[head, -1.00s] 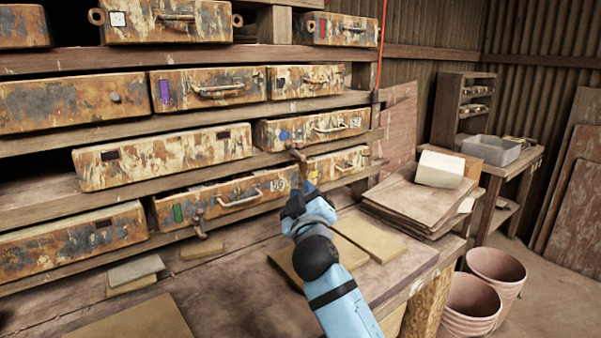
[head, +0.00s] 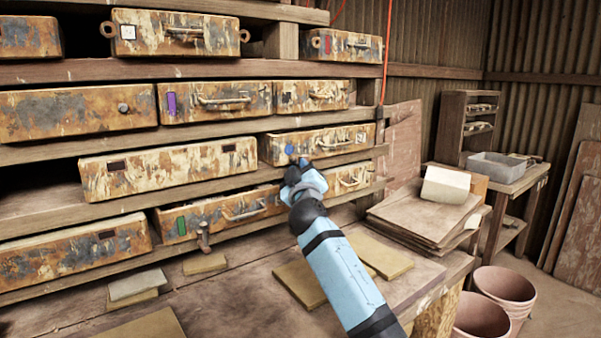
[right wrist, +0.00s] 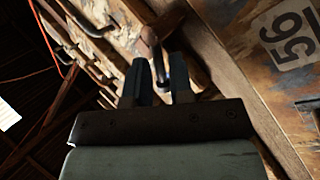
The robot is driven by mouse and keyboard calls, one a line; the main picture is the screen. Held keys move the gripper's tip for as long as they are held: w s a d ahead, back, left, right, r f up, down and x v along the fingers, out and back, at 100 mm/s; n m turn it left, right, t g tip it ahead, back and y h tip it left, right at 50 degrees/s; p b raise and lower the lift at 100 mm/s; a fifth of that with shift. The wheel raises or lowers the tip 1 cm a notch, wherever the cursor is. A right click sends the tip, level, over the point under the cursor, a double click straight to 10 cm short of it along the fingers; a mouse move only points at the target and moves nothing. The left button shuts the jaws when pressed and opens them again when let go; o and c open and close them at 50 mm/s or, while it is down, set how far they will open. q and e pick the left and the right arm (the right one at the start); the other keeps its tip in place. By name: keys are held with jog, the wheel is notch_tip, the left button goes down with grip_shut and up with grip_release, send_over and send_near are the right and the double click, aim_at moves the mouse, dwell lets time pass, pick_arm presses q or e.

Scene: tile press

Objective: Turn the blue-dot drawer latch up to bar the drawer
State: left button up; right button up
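The blue-dot drawer (head: 330,143) is rusty, sits flush in its shelf at the right, and has a blue dot (head: 289,149) near its left end. My right gripper (head: 299,168) is just below the dot in the head view and covers most of the latch there. In the right wrist view, the rusty latch (right wrist: 150,36) has its head beyond the fingertips and its stem running down towards the gap between them. The right fingers (right wrist: 163,82) stand apart around the stem, and firm contact cannot be made out. My left gripper is out of view.
A lower drawer with a yellow mark (head: 355,178) lies close under my right gripper. A green-marked drawer (head: 230,212) has its own latch (head: 204,236) hanging down. Tiles (head: 300,283) lie on the bench below my right arm. Stacked boards (head: 425,212) stand to the right.

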jog(key=shift+w, duration=0.1)
grip_shut()
jog(key=m+p, duration=0.1)
jog(key=m+g+p, duration=0.1)
jog(key=r+m+h+p, duration=0.1)
jog(key=shift+w+d+g, duration=0.1)
jog(key=shift+d+g, duration=0.15)
jog(key=shift+g, duration=0.05)
grip_release()
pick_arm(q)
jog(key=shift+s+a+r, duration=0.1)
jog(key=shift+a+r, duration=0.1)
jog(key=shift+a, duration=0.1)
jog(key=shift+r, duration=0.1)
pick_arm(e)
jog(key=shift+f, duration=0.1)
